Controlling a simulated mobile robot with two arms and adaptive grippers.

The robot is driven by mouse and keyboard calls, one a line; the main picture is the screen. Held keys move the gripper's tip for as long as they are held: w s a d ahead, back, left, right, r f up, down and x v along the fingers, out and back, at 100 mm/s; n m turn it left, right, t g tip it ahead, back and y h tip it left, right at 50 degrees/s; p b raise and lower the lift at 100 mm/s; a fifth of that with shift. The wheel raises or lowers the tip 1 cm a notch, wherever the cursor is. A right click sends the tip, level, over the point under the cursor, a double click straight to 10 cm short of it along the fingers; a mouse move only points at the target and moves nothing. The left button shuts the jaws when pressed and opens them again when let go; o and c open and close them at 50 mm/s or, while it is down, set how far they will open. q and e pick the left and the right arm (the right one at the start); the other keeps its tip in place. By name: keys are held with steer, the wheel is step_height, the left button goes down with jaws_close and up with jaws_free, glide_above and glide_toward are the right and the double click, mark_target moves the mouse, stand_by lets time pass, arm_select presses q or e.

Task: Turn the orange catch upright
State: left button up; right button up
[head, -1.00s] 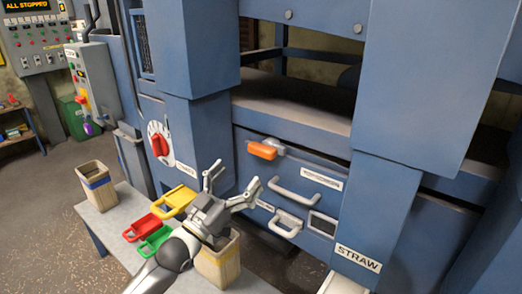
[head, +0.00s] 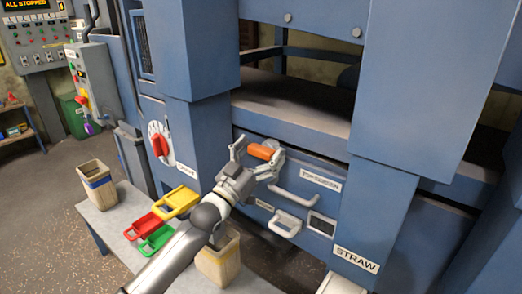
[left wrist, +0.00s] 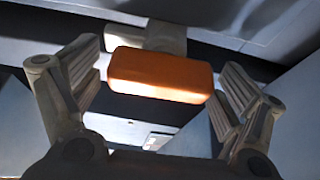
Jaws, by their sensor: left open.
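The orange catch (head: 262,152) lies roughly sideways on the front of the blue machine, above the drawer labelled TOP SCREEN. My left gripper (head: 258,158) is open, with one finger at each end of the catch. In the left wrist view the orange catch (left wrist: 160,75) spans most of the gap between the open fingers of my left gripper (left wrist: 158,85), with a grey mount behind it. I cannot tell whether a finger touches it. My right gripper is not in view.
Below the catch are a drawer handle (head: 295,197) and a smaller handle (head: 285,222). A low table (head: 115,222) holds yellow, red and green trays and buckets. A red dial (head: 160,145) is to the left. A blue post labelled STRAW (head: 372,220) stands at right.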

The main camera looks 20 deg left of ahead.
arm_select(q)
steer(key=shift+c, duration=0.3)
steer(key=shift+s+r, duration=0.1)
steer(key=c, duration=1)
steer(key=shift+o, duration=0.2)
